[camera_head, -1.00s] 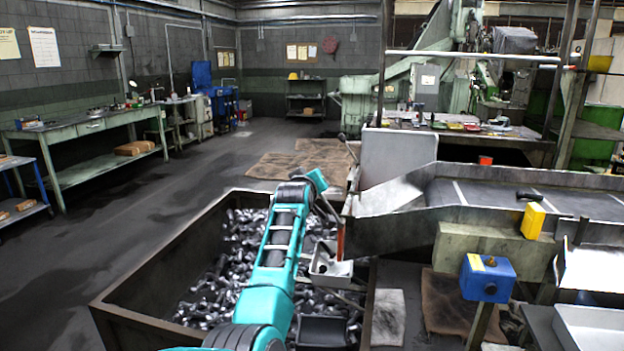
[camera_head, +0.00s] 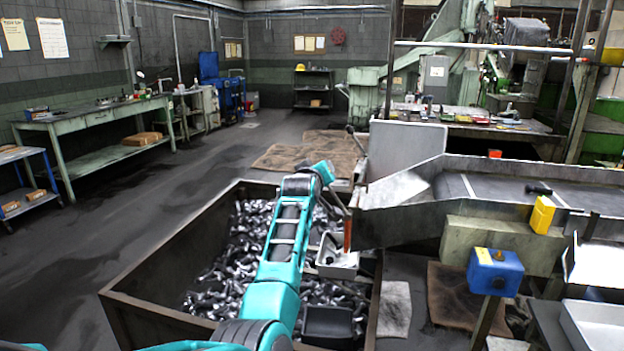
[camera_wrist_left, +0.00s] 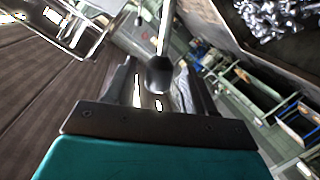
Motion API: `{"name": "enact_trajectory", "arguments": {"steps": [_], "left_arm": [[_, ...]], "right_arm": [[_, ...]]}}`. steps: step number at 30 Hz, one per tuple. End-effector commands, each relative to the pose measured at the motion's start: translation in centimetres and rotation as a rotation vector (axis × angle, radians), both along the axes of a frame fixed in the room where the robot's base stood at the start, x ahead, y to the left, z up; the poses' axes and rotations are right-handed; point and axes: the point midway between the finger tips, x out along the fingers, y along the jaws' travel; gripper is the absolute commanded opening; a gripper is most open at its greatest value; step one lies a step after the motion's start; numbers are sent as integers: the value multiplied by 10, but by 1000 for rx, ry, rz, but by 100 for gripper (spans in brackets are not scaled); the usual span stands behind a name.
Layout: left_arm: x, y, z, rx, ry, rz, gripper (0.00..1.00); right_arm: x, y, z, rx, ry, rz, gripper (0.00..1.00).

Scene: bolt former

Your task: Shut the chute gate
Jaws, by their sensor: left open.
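The sloping metal chute (camera_head: 400,222) ends above the bolt bin, with a narrow red-orange part (camera_head: 347,234) at its mouth. I cannot clearly make out the gate plate. A lever with a dark knob (camera_head: 350,129) stands at the chute's upper left side. My left arm reaches over the bin towards the chute mouth; its fingers are hard to make out in the head view. In the left wrist view my left gripper (camera_wrist_left: 160,92) is open, with a dark rounded knob (camera_wrist_left: 159,72) on a pale rod showing between its fingers. Contact is unclear. My right gripper is not in view.
The bin (camera_head: 165,318) holds many shiny metal parts beneath my arm. A pale tray (camera_head: 338,268) and a dark box (camera_head: 328,322) sit over it. A blue box (camera_head: 495,271) on a post stands at right. The floor at left is open.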

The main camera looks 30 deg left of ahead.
Motion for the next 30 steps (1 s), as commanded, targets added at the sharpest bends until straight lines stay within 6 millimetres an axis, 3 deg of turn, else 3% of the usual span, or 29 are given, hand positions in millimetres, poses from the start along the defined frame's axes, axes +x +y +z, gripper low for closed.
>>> {"name": "enact_trajectory", "arguments": {"steps": [21, 30], "left_arm": [[-89, -30, 19, -1, -2, -1, 54], [-112, -37, 24, -1, -1, 1, 54]], "right_arm": [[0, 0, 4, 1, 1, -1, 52], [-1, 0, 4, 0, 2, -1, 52]]}}
